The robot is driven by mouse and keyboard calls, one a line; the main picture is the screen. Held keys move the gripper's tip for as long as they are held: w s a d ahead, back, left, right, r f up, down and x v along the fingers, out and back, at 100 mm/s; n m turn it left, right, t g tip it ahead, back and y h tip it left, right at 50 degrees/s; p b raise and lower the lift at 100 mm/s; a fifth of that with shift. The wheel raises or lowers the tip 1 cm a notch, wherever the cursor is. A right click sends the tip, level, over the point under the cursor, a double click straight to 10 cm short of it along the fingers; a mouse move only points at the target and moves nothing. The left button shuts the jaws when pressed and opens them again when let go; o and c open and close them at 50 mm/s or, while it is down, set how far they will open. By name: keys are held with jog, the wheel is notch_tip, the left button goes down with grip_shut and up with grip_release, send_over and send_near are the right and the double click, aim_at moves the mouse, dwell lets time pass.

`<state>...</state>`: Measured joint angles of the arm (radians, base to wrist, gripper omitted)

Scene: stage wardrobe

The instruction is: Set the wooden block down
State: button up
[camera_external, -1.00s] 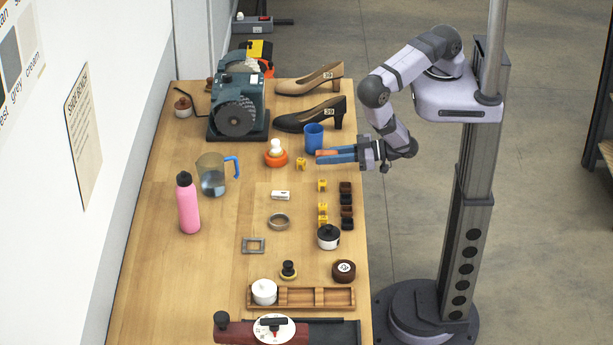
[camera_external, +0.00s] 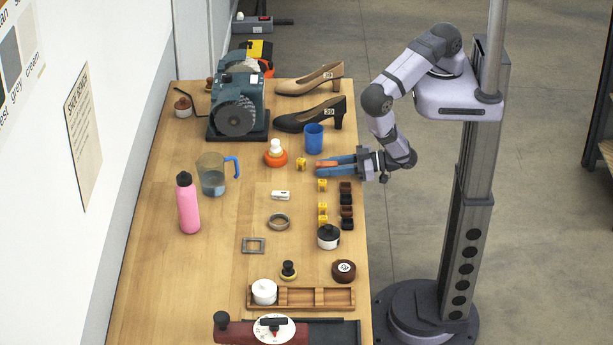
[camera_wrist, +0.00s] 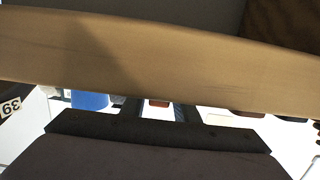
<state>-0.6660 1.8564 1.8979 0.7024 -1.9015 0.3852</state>
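The wooden block (camera_external: 327,164) is small and orange-brown. It lies low over the table, between the blue fingers of my gripper (camera_external: 328,166), near the table's right edge. My fingers are apart, one on each side of the block. In the wrist view the block (camera_wrist: 158,103) shows as a small patch between my fingers, with a narrow light gap on its right. I cannot see its underside, so contact with the table is hard to judge.
A blue cup (camera_external: 313,138) stands just behind my gripper, with the black shoe (camera_external: 308,117) beyond. A yellow piece (camera_external: 301,164) lies to the left; more yellow and dark pieces (camera_external: 346,198) lie in front. A broad tan surface (camera_wrist: 160,60) fills much of the wrist view.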

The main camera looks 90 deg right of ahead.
jog(key=shift+o, duration=0.5)
jog(key=shift+r+p, duration=0.15)
jog(key=shift+p, duration=0.15)
jog(key=shift+s+r, duration=0.1)
jog(key=shift+s, duration=3)
jog(key=shift+s+d+r, duration=0.1)
jog(key=shift+s+d, duration=0.05)
jog(key=shift+s, duration=0.4)
jog(key=shift+o, duration=0.6)
jog(key=o, duration=0.9)
jog(key=shift+r, duration=0.1)
